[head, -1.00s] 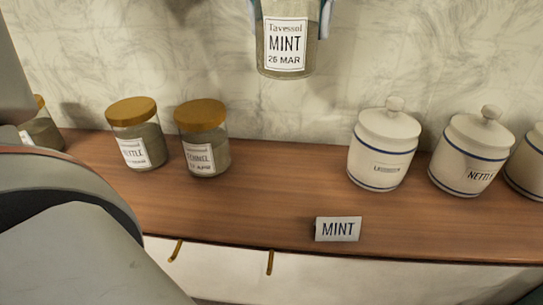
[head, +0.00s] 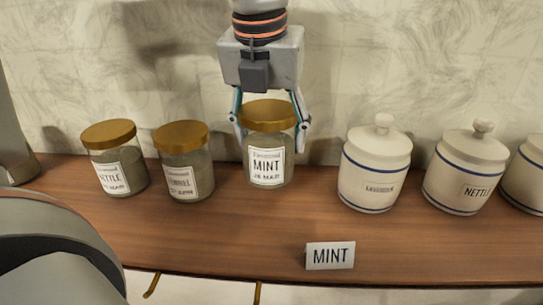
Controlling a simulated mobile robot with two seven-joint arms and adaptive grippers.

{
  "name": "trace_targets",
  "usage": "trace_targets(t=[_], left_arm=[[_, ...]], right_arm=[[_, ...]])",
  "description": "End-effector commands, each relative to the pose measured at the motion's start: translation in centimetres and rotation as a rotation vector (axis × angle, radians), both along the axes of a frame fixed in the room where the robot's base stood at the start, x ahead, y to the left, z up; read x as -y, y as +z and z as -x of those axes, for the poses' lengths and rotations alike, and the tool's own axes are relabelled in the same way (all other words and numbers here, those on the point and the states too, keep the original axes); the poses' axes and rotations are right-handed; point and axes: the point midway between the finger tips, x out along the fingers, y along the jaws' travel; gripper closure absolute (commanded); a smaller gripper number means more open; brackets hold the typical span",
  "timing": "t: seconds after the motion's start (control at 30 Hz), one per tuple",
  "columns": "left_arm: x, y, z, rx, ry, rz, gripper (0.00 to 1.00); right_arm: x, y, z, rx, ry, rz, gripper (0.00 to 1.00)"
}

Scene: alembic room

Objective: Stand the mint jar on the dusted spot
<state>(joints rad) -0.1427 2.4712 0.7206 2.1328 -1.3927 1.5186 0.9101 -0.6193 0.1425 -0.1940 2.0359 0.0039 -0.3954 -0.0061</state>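The mint jar (head: 268,165) is clear glass with a gold lid, greenish-grey contents and a white MINT label. It is upright at the wooden shelf, between the fennel jar and the white canisters. My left gripper (head: 270,140) reaches down from above, with one finger on each side of the jar's lid, shut on it. I cannot tell whether the jar's base touches the wood or hovers just above. No dusted spot can be made out; the wood behind and under the jar is hidden. My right gripper is not in view.
On the shelf (head: 215,235), a nettle jar (head: 115,175) and a fennel jar (head: 186,178) stand left. White canisters (head: 374,170) (head: 468,172) stand right. A MINT card (head: 330,256) stands near the front edge. Bare wood lies between card and jar.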

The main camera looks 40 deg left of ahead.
Motion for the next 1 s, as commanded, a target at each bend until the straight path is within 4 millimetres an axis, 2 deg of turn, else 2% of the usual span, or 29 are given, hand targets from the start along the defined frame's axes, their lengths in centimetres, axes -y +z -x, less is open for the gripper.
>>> trace_targets(t=[0.3,0.7,0.73,0.8,1.0], left_arm=[[0.0,-4.0,0.0,-0.002,-0.001,0.001,0.72],[0.0,-4.5,-0.1,0.000,0.000,0.001,0.72],[0.0,-4.6,0.0,-0.001,0.000,0.000,0.39],[0.0,-4.4,0.0,0.000,0.000,0.000,0.24],[0.0,-4.4,0.0,0.000,0.000,0.000,0.24]], right_arm=[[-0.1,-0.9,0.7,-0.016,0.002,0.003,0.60],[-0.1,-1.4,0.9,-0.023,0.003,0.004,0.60],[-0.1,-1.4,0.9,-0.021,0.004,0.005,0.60],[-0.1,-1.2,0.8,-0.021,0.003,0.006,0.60],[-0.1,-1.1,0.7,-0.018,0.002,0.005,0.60]])
